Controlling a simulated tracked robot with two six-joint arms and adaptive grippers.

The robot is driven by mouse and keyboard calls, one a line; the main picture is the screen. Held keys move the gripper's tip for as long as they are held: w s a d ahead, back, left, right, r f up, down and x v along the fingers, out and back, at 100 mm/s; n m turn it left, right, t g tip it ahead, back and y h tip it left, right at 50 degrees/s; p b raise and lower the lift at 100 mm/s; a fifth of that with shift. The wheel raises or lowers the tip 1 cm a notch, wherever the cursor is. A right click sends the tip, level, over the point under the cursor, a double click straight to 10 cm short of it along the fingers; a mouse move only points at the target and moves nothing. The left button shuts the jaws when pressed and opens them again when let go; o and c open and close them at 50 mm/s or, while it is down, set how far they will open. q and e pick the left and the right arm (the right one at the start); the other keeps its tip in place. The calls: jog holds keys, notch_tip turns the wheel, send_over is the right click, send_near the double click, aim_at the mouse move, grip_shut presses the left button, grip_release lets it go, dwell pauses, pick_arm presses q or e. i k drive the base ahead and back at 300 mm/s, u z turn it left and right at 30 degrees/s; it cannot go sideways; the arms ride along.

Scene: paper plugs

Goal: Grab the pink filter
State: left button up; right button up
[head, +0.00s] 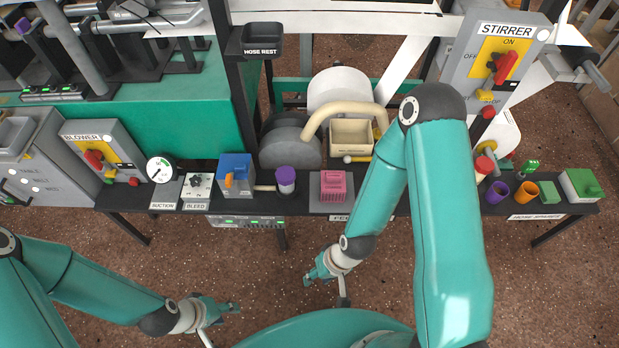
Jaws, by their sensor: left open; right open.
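A pink ribbed block (333,186), the only pink thing in view and seemingly the filter, sits on a grey square pad (318,204) near the front edge of the dark shelf. My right gripper (312,279) is open and empty, in front of the shelf edge and below the pink block in the picture, apart from it. My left gripper (234,307) is open and empty over the floor at the lower left, further from the block. The label in front of the pad is partly hidden by my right arm.
A purple-capped jar (286,179) and a blue box (236,174) stand left of the pink block. A cream bin (351,137) and a curved beige hose (345,107) are behind it. Purple (497,192) and orange (525,192) cups stand at the right. Floor in front is clear.

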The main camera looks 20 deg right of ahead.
aim_at(333, 183)
jog(key=u, duration=0.2)
jog(key=i, duration=0.85)
jog(key=z, duration=0.5)
